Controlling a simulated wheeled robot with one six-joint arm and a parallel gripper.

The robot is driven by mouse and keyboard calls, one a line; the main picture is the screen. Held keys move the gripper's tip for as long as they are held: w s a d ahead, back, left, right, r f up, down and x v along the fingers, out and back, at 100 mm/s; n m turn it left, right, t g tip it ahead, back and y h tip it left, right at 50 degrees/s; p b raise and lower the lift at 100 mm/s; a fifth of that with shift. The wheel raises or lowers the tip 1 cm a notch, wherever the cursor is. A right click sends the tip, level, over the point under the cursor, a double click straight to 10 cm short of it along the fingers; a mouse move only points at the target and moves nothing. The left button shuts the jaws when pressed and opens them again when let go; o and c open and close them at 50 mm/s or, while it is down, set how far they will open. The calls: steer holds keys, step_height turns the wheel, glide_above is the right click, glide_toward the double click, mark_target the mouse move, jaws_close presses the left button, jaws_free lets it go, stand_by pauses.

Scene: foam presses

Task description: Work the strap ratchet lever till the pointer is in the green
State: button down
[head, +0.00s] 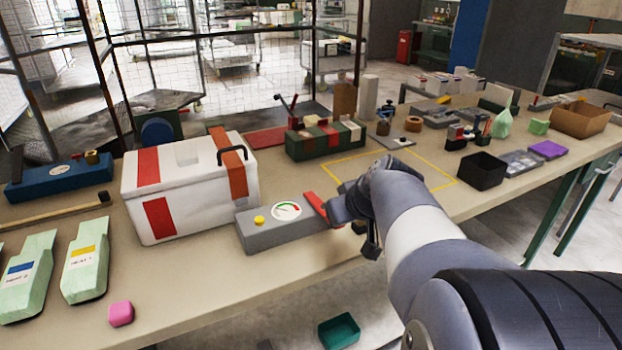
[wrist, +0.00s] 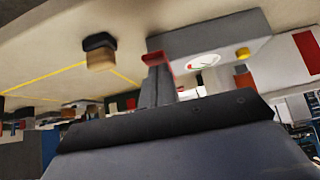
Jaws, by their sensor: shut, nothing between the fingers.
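A grey ratchet box (head: 285,230) lies on the bench beside a white box with red patches (head: 190,190). It carries a yellow button (head: 259,221), a round dial (head: 287,211) and a red lever (head: 316,206) at its right end. The dial (wrist: 203,62) has a green part; its pointer is too small to read. An orange-red strap (head: 232,168) runs over the white box. My gripper (wrist: 158,85) is shut and empty, its fingers at the red lever (wrist: 157,60). I cannot tell whether they touch it. In the head view my wrist hides part of the lever.
A green crate (head: 327,141) stands behind the ratchet box. A yellow taped outline (head: 440,187) on the bench lies behind my arm. A black bin (head: 484,171) stands to the right. A pink block (head: 121,313) and pale green bottles (head: 86,267) lie at the front left.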

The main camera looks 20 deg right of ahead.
steer(key=shift+r+p, duration=0.45)
steer(key=shift+r, duration=0.35)
steer(key=shift+w+r+p, duration=0.1)
steer(key=shift+r+p, duration=0.35)
steer(key=shift+r, duration=0.05)
steer(key=r+p, duration=0.3)
steer(key=shift+w+r, duration=0.3)
steer(key=shift+r, duration=0.1)
steer(key=v, duration=0.9)
steer(key=shift+r+b, duration=0.3)
steer(key=shift+b, duration=0.05)
steer(key=shift+w, duration=0.15)
